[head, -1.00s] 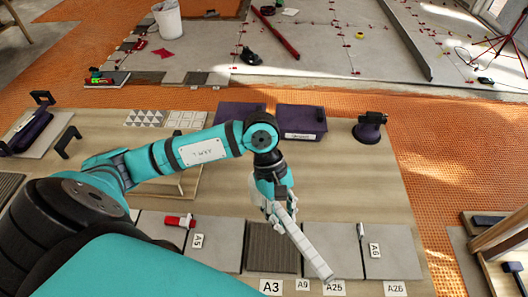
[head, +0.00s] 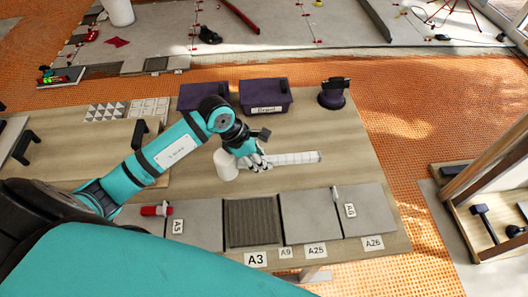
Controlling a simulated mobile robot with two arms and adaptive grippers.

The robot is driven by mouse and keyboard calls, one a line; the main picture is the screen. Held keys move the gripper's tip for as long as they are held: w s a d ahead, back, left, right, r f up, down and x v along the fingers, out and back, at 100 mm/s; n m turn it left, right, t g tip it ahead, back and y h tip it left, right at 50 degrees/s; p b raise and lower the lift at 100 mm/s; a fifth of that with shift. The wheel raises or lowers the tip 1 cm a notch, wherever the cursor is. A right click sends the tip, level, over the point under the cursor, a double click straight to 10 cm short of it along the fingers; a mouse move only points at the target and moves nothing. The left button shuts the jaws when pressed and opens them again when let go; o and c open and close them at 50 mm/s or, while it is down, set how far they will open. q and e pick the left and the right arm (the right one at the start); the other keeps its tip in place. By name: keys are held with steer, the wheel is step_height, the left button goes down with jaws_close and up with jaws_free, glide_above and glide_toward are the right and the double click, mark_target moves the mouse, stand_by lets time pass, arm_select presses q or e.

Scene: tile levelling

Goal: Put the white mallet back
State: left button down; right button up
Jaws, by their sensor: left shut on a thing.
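The white mallet (head: 227,165) is in my left gripper (head: 255,162) over the middle of the wooden table. Its thick white head is on the left and its long pale handle (head: 298,158) points right, roughly level in the picture. The gripper's fingers are closed around the mallet near its head and hide part of it. I cannot tell whether the mallet touches the tabletop. My right gripper is not in view.
Purple bins (head: 266,96) and a dark purple tool (head: 333,93) stand along the table's back. Grey tiles (head: 308,216) with labels and a red-and-white tool (head: 157,211) line the front. A wooden rack (head: 477,245) with a dark mallet (head: 484,221) stands at the right.

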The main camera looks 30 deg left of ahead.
mark_target(266, 158)
arm_select(q)
steer(key=w, duration=0.3)
steer(key=shift+w+a+f, duration=0.15)
steer(key=shift+w+a, duration=0.05)
steer(key=shift+w, duration=0.2)
step_height(266, 158, down, 3)
steer(key=shift+r+p, duration=0.15)
steer(key=shift+p, duration=0.55)
steer(key=shift+f, duration=0.4)
steer(key=c, duration=1.6)
jaws_free()
steer(key=shift+f, duration=0.15)
steer(key=o, duration=0.5)
